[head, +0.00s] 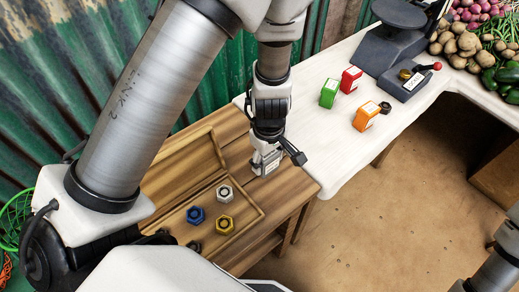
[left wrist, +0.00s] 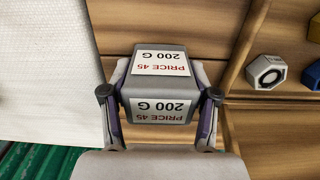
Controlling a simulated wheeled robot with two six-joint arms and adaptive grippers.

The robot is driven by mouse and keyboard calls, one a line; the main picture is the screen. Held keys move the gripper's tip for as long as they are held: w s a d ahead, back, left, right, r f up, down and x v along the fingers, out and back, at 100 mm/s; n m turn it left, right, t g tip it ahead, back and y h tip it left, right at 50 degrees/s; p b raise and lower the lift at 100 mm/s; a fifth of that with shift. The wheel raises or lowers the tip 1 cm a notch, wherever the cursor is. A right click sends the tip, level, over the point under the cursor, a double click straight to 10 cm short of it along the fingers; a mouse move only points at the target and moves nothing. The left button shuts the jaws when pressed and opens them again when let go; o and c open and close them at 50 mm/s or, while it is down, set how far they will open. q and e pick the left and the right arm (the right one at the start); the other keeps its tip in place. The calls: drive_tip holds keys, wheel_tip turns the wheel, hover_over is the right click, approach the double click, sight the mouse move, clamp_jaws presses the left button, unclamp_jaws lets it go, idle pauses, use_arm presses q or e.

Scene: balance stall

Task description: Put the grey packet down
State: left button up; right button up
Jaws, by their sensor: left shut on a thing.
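The grey packet (head: 266,169) carries white labels reading "PRICE 45" and "200 G", clear in the left wrist view (left wrist: 161,87). My left gripper (head: 268,152) is shut on it, with one finger on each side in the left wrist view (left wrist: 160,105). The packet is low over the bare wooden tabletop (head: 291,184), beside the wooden tray and near the white tabletop's edge. I cannot tell whether its underside touches the wood. My right gripper is not in view.
The wooden tray (head: 247,197) holds white (head: 225,192), blue (head: 196,215) and yellow (head: 225,225) hex weights. Green (head: 329,93), red (head: 351,79) and orange (head: 366,116) packets stand on the white tabletop (head: 305,140). A dark scale (head: 387,45) and vegetables are farther back.

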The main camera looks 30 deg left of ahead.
use_arm(q)
drive_tip(key=shift+w+f, duration=0.1)
drive_tip(key=shift+f, duration=0.3)
drive_tip(key=shift+d+r, duration=0.15)
drive_tip(key=shift+r, duration=0.05)
drive_tip(key=shift+c, duration=0.7)
drive_tip(key=shift+f, duration=0.3)
drive_tip(key=o, duration=1.5)
drive_tip(key=shift+r, duration=0.1)
drive_tip(key=shift+o, duration=0.2)
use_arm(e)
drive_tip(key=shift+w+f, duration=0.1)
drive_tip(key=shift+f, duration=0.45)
use_arm(q)
wheel_tip(320, 180, up, 12)
drive_tip(key=p, duration=0.4)
drive_tip(key=shift+p, duration=0.4)
drive_tip(key=shift+r, duration=0.2)
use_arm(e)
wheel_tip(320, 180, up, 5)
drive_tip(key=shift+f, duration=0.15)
